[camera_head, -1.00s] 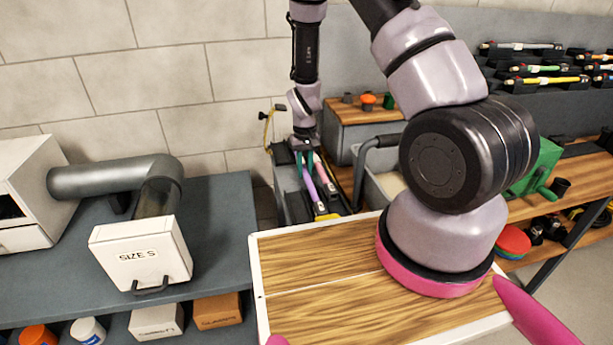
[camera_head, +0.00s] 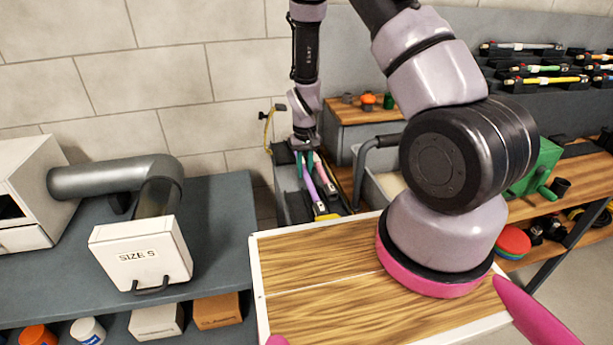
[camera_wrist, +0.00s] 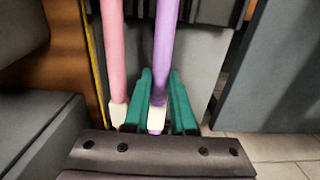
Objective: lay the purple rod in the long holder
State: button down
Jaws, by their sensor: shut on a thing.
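The purple rod (camera_head: 312,182) leans in a narrow grey bin (camera_head: 288,192) beside a pink rod (camera_head: 326,176). My gripper (camera_head: 303,158) is above the bin. In the wrist view, the green fingers of my gripper (camera_wrist: 158,105) stand on both sides of the pale end of the purple rod (camera_wrist: 165,45), shut on it. The pink rod (camera_wrist: 114,50) is just left of the fingers, not between them. Several dark holders with rods in them, one with a yellow rod (camera_head: 545,80), stand at the upper right; I cannot tell which is the long holder.
A wood-topped tray (camera_head: 320,265) is in front of me. A grey bench (camera_head: 220,230) with a pipe and a white box (camera_head: 140,253) is at left. A grey crate (camera_head: 372,185) and wooden worktop (camera_head: 362,108) are right of the bin. Wall tiles stand behind.

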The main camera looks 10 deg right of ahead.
aim_at(305, 170)
jog(key=shift+r, duration=3)
